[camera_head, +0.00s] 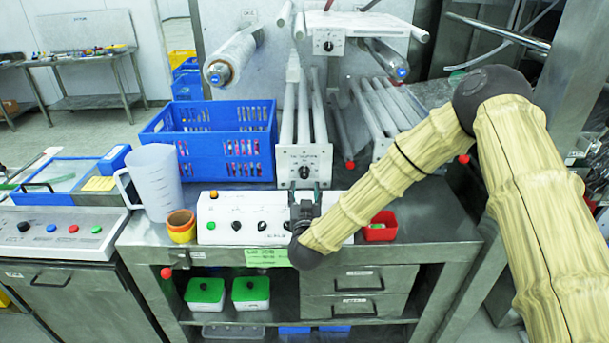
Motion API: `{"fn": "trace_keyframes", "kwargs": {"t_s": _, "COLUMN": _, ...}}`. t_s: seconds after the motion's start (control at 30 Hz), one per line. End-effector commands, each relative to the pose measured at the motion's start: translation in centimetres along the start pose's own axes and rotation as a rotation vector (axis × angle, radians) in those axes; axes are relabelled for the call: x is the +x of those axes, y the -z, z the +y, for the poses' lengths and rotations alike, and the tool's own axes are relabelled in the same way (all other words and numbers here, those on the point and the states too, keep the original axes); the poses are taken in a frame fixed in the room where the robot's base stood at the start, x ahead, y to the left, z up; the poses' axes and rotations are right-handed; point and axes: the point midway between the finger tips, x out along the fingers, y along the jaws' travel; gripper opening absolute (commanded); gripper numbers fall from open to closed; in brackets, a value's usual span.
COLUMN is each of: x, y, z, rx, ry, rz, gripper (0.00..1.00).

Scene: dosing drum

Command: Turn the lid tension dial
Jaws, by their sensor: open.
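A black dial (305,172) sits on the white plate (290,160) at the front of the upright roller stand; the small print above it is too blurred to read surely. My gripper (304,188) is open and points away from the camera, its fingertips just below and to either side of this dial in the picture. Whether they touch it cannot be told. Another black dial (327,46) is on the white box higher up. A white control panel (220,233) below carries several small black knobs, partly hidden by my gripper and wrist.
A blue crate (160,155) and a clear jug (155,185) stand left of the rollers. Stacked orange and yellow cups (181,228) are beside the panel. A red bin (381,232) is right of my wrist. Film rollers (232,58) jut out above.

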Motion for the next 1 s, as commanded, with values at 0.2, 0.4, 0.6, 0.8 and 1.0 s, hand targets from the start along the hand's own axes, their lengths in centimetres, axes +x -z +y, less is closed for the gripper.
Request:
{"fn": "trace_keyframes", "kwargs": {"t_s": 0.2, "x": 3.6, "y": 0.2, "z": 0.0, "rx": 0.001, "ry": -0.002, "rz": -0.001, "gripper": 0.51}}
{"fn": "trace_keyframes", "kwargs": {"t_s": 0.4, "x": 6.4, "y": 0.1, "z": 0.0, "rx": 0.000, "ry": -0.001, "rz": -0.001, "gripper": 0.51}}
{"fn": "trace_keyframes", "kwargs": {"t_s": 0.6, "x": 7.8, "y": 0.0, "z": 0.0, "rx": 0.000, "ry": 0.000, "rz": -0.002, "gripper": 0.51}}
{"fn": "trace_keyframes", "kwargs": {"t_s": 0.8, "x": 8.1, "y": -0.1, "z": 0.0, "rx": 0.000, "ry": 0.001, "rz": -0.003, "gripper": 0.51}}
{"fn": "trace_keyframes", "kwargs": {"t_s": 1.0, "x": 8.1, "y": -0.1, "z": 0.0, "rx": 0.000, "ry": 0.001, "rz": -0.002, "gripper": 0.42}}
